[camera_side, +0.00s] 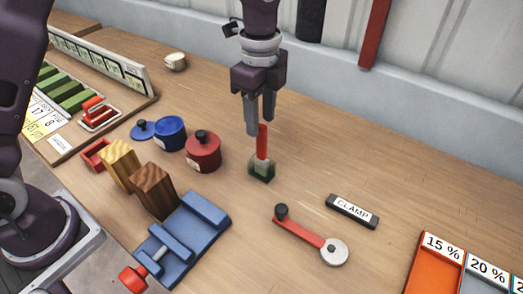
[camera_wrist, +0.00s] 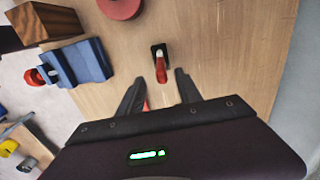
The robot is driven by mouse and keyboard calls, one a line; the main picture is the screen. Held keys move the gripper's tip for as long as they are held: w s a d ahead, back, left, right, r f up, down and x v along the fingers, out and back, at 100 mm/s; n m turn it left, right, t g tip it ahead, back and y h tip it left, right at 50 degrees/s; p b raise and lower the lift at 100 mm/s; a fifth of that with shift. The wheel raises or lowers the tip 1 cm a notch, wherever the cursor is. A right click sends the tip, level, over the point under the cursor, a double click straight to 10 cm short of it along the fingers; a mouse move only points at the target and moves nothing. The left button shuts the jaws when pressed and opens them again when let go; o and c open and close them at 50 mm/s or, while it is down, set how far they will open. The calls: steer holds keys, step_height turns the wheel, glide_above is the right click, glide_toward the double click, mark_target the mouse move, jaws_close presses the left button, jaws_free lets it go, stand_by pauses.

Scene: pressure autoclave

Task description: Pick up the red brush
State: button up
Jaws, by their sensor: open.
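The red brush (camera_side: 262,143) stands upright, its red handle up and its pale lower part in a small dark green block (camera_side: 262,174) on the wooden table. In the wrist view the brush (camera_wrist: 161,68) shows just ahead of and between the fingertips. My gripper (camera_side: 261,126) points down over it with its fingers apart. The handle's top is at fingertip height in the side view, and I cannot tell whether a finger touches it. In the wrist view my gripper (camera_wrist: 160,76) is open, with one finger on each side of the brush.
A red lidded pot (camera_side: 203,152) and a blue pot (camera_side: 171,134) stand left of the brush. A blue vise (camera_side: 185,240) and wooden blocks (camera_side: 152,190) are nearer. A red lever tool (camera_side: 307,233) and a clamp label (camera_side: 352,211) lie right.

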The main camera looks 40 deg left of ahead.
mark_target(262, 142)
step_height(262, 142, down, 7)
steer(key=shift+w+f, duration=0.15)
steer(key=shift+f, duration=0.05)
jaws_close()
